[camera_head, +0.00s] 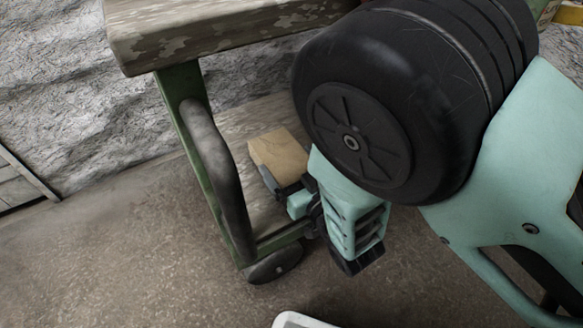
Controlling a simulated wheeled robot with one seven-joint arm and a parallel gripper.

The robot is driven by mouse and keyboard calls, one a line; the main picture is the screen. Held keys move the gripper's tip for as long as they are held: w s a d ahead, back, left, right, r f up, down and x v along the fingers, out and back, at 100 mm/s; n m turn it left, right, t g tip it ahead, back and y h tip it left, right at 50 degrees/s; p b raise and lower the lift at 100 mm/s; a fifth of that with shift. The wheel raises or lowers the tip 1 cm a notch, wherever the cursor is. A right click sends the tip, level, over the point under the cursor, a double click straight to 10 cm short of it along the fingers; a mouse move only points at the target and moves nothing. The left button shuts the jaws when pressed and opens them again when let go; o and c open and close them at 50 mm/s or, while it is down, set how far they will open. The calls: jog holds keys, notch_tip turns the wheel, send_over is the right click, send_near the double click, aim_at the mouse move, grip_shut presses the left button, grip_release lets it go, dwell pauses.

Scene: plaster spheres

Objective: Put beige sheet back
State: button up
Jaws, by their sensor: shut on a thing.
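The beige sheet (280,153) is a small, flat tan piece near the middle of the view. My gripper (283,187) is shut on its near edge. The sheet is over the lower wooden shelf (240,116) of a green-framed cart; I cannot tell whether it touches the shelf. My teal wrist and dark arm joint cover the area right of the sheet and hide part of the shelf.
The cart's worn wooden top (200,30) overhangs the lower shelf. A grey curved handle (215,170) and green leg stand left of the sheet. A rough pale wall (80,90) is behind. Brown floor (120,250) is clear at left front.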

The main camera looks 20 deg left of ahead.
jog(key=o, duration=1)
jog(key=shift+c, duration=0.2)
jog(key=shift+s+d+r, duration=0.15)
jog(key=p+v, duration=0.5)
jog(key=v, duration=0.6)
jog(key=shift+s+d, duration=0.2)
jog(key=shift+d, duration=0.05)
